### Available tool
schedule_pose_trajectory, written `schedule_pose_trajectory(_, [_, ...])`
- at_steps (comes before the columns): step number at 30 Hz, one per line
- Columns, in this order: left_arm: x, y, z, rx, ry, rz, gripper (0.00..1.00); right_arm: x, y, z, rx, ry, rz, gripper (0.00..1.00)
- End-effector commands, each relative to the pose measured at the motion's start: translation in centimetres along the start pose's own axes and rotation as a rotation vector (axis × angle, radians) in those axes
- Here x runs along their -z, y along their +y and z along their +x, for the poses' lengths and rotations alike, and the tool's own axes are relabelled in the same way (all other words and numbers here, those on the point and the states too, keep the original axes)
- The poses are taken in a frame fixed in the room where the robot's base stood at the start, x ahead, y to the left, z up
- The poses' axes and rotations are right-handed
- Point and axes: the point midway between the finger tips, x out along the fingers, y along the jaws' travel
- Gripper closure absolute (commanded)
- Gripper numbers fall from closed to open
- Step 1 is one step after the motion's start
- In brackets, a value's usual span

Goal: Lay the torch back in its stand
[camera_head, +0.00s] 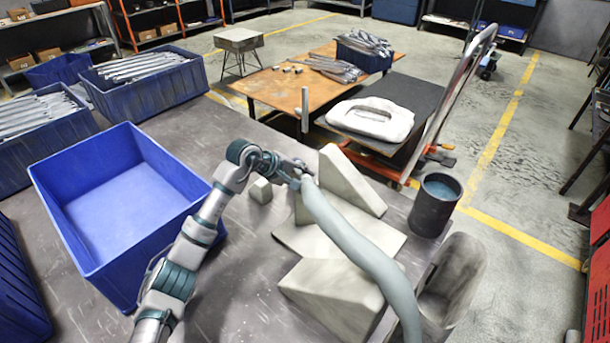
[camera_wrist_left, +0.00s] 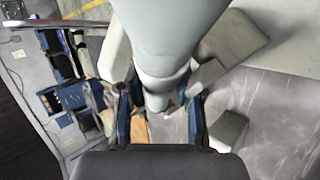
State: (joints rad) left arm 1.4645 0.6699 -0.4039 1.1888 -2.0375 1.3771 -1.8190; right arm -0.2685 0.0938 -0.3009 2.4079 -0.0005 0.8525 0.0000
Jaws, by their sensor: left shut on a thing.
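My left gripper (camera_head: 297,172) is shut on the torch (camera_head: 350,243), a long pale grey-green tube. The torch slants from the gripper down to the lower edge of the head view, over pale grey wedges and a plate. In the left wrist view my left gripper's fingers (camera_wrist_left: 160,112) stand on both sides of the torch (camera_wrist_left: 168,45), whose thick body fills the top. A hollow grey rounded holder (camera_head: 462,275) stands at the right edge of the bench; I cannot tell whether it is the stand. My right gripper is not in view.
A blue bin (camera_head: 60,215), empty, is left of my arm. A pale wedge (camera_head: 352,180), a plate (camera_head: 385,235) and a wedge block (camera_head: 315,293) lie around the torch. A dark cup (camera_head: 432,208) stands at the right. Bare bench (camera_head: 245,290) shows in front.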

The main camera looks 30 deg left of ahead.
Motion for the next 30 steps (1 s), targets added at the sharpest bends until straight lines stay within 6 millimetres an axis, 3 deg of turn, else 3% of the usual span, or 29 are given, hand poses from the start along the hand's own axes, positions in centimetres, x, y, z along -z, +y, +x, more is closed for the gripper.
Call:
schedule_pose_trajectory(16, [-0.14, 0.11, -0.01, -0.003, 0.001, 0.002, 1.0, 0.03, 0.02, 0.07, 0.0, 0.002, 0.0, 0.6])
schedule_pose_trajectory(17, [-0.12, 0.1, -0.01, -0.003, 0.0, 0.002, 0.6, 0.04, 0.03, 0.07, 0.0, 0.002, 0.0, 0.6])
schedule_pose_trajectory(20, [-0.04, 0.04, -0.01, -0.003, -0.001, 0.002, 0.36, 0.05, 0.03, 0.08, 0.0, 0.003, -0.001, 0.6])
schedule_pose_trajectory(30, [-0.05, -0.07, -0.12, 0.001, 0.001, 0.001, 0.36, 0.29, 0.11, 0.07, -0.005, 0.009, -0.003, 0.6])
